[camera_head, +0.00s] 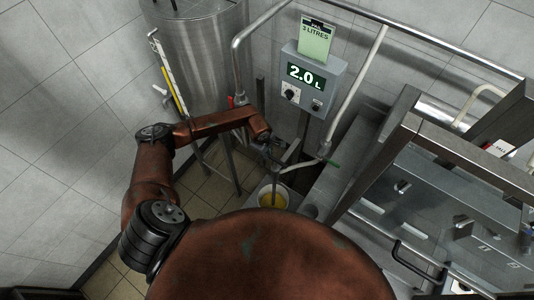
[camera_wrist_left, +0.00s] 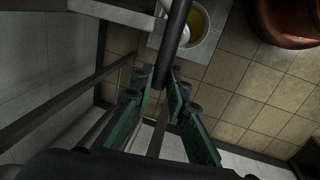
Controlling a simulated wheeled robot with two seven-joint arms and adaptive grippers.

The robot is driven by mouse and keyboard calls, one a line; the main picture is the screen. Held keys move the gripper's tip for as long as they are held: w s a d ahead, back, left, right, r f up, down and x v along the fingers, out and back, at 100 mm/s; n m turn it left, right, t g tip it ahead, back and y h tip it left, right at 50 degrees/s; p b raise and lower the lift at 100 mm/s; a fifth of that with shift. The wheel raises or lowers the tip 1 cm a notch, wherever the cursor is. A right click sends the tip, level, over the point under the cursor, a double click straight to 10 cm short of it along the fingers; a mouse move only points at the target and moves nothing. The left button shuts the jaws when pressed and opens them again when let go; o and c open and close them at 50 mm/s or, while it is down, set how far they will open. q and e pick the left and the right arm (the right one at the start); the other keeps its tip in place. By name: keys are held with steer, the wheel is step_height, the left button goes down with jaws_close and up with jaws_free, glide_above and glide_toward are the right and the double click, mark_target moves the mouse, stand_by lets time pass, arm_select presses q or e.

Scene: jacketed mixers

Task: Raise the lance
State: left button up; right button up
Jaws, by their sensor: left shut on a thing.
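The lance (camera_head: 273,192) is a thin dark tube that drops into a white bucket (camera_head: 262,197) with yellow liquid in it. In the left wrist view the lance (camera_wrist_left: 175,40) runs from between the fingers toward the bucket (camera_wrist_left: 212,45), where the yellow liquid shows. My left gripper (camera_head: 274,158) is above the bucket, shut on the lance. Its green-padded fingers (camera_wrist_left: 168,92) lie on both sides of the lance in the wrist view. The lance's exact lower end is hard to make out. My right gripper is not in view.
A wall box (camera_head: 308,83) reads 2.0 L, under a green card (camera_head: 315,40) marked 3 LITRES. Pipes (camera_head: 357,80) run around it. A steel vessel (camera_head: 200,55) stands at the back left, and a metal frame with machinery (camera_head: 440,190) fills the right.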

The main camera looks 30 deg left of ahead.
arm_select(q)
jaws_close()
steer(key=shift+r, duration=0.1)
steer(key=shift+r, duration=0.35)
step_height(320, 180, up, 16)
steer(key=p, duration=0.3)
steer(key=shift+w+f, duration=0.15)
steer(key=shift+f, duration=0.1)
steer(key=shift+r, duration=0.1)
